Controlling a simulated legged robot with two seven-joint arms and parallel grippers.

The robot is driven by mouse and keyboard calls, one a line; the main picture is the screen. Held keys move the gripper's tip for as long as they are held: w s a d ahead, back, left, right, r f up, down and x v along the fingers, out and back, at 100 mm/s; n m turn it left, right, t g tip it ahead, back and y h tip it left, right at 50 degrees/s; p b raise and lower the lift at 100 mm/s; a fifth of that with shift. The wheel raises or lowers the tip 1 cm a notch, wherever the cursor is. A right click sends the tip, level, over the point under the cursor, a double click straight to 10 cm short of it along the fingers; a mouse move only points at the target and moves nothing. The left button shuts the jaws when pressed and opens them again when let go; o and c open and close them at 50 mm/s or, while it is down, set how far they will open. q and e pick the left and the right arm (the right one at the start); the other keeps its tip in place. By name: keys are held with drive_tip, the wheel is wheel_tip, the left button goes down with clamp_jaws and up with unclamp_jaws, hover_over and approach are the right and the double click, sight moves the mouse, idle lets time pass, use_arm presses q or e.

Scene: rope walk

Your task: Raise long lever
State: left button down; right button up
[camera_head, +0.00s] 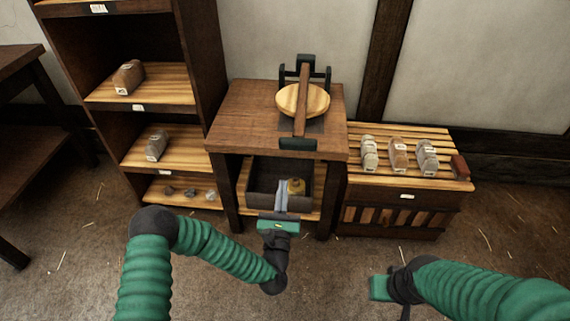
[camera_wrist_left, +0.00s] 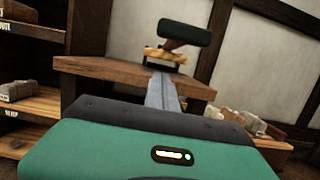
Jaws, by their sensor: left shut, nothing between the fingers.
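The long lever (camera_head: 301,100) is a brown wooden bar lying over a round wooden disc (camera_head: 290,101) on the small table (camera_head: 240,115). Its dark crosswise handle (camera_head: 297,144) is at the table's front edge. In the left wrist view the handle (camera_wrist_left: 184,31) shows above and beyond my fingers, apart from them. My left gripper (camera_head: 282,183) is shut and empty, in front of the table and below the handle. Its grey fingers (camera_wrist_left: 163,92) point toward the table in the left wrist view. My right gripper (camera_head: 380,287) is low at the right; its fingers cannot be made out.
A dark open box (camera_head: 263,186) with a yellowish item (camera_head: 296,186) sits on the shelf under the tabletop, behind my left fingers. A tall shelf unit (camera_head: 215,60) stands at left. A slatted bench (camera_head: 455,178) with several wrapped blocks stands at right.

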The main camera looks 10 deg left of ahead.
use_arm(q)
drive_tip(key=w+r+b, duration=0.2)
drive_tip(key=w+r, duration=0.3)
drive_tip(key=shift+w+r, duration=0.25)
drive_tip(key=shift+w, duration=0.15)
